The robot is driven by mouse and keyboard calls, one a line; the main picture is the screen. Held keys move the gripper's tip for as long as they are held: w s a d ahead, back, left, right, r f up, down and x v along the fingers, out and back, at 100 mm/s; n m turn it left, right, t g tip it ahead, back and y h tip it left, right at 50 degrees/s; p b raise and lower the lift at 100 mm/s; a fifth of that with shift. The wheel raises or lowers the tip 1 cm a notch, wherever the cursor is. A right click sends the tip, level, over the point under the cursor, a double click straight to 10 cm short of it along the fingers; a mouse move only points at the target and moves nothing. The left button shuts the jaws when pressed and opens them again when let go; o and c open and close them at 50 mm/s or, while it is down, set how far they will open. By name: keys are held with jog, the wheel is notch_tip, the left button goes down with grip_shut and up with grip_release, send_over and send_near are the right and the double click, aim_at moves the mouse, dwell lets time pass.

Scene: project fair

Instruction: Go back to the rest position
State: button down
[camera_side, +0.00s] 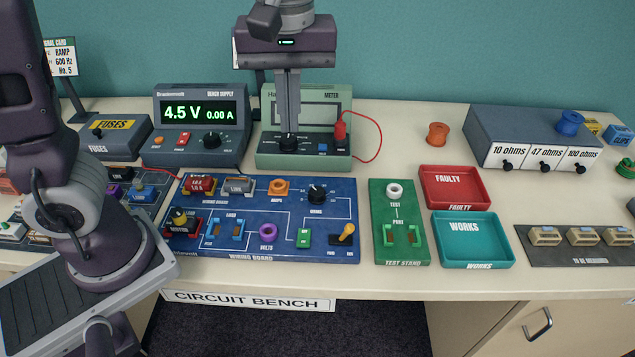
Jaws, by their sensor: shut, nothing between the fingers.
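My gripper (288,132) points straight down in front of the green meter (262,156). Its fingers are together and hold nothing. The fingertips are at the meter's black knob (288,142); I cannot tell whether they touch it. The fingers and palm hide part of the meter's screen and its name. My arm comes down from the top of the picture above the meter.
The bench supply (194,92) reads 4.5 V and 0.00 A, left of the meter. A red probe (340,132) with a wire stands at the meter's right. The blue wiring board (340,252), test stand (402,222), red tray (484,204) and teal tray (508,262) lie in front.

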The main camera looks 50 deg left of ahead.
jog(key=s+a+m+t, duration=0.2)
jog(key=s+m, duration=0.3)
jog(key=s, duration=0.2)
jog(key=s+a+m+t, duration=0.2)
jog(key=s+m+t, duration=0.1)
jog(key=s+m, duration=0.2)
jog(key=shift+s+a+r+h, duration=0.3)
jog(key=shift+s+h, duration=0.1)
jog(key=shift+s, duration=0.45)
dwell(0.4)
